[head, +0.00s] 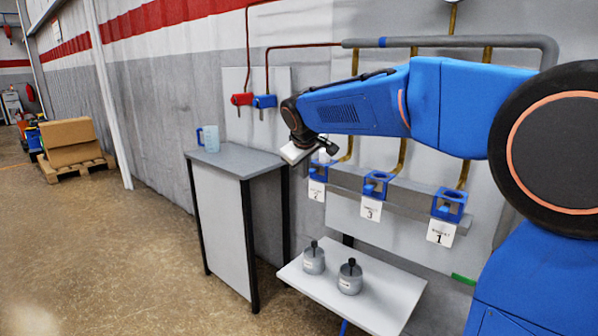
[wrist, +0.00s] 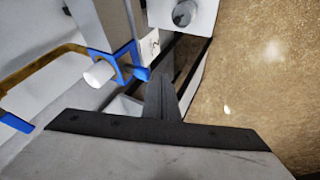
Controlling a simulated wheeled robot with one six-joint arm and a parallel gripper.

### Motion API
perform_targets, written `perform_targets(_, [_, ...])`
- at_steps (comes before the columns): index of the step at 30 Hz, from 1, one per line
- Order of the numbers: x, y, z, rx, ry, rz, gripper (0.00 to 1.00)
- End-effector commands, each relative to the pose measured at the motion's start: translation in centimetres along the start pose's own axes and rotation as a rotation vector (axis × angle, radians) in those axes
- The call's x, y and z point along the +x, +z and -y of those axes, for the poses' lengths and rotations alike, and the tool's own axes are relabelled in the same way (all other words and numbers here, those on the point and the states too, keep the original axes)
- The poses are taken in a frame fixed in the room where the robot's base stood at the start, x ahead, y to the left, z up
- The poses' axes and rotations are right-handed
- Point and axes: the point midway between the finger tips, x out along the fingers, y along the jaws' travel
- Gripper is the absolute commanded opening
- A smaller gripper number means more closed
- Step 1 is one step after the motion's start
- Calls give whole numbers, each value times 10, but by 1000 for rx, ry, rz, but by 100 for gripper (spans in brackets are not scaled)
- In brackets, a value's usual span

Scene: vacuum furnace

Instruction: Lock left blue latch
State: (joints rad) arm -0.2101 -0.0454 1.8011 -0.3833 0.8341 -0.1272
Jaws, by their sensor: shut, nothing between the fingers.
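The left blue latch (head: 320,169) is on the wall rail above the white tag marked 2 (head: 317,190). In the wrist view, its blue square frame (wrist: 128,64) surrounds a white cylinder (wrist: 99,73), and a small blue tab shows at its lower right. My gripper (wrist: 162,84) is shut and empty, with its tips just below and right of the blue frame. A small gap appears between them, but depth is hard to judge. In the head view, my wrist is just above and left of the latch and partly hides it.
Two more blue latches, the middle one (head: 376,185) and the right one (head: 449,204), sit along the rail. Two grey pots (head: 314,262) stand on the low white table (head: 385,312).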

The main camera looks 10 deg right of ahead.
Motion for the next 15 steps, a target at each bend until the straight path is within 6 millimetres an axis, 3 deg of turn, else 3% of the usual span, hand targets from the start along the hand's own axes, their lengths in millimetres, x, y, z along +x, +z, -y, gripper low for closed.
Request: perform_targets(15, [4, 0, -8, 0, 0, 0, 0])
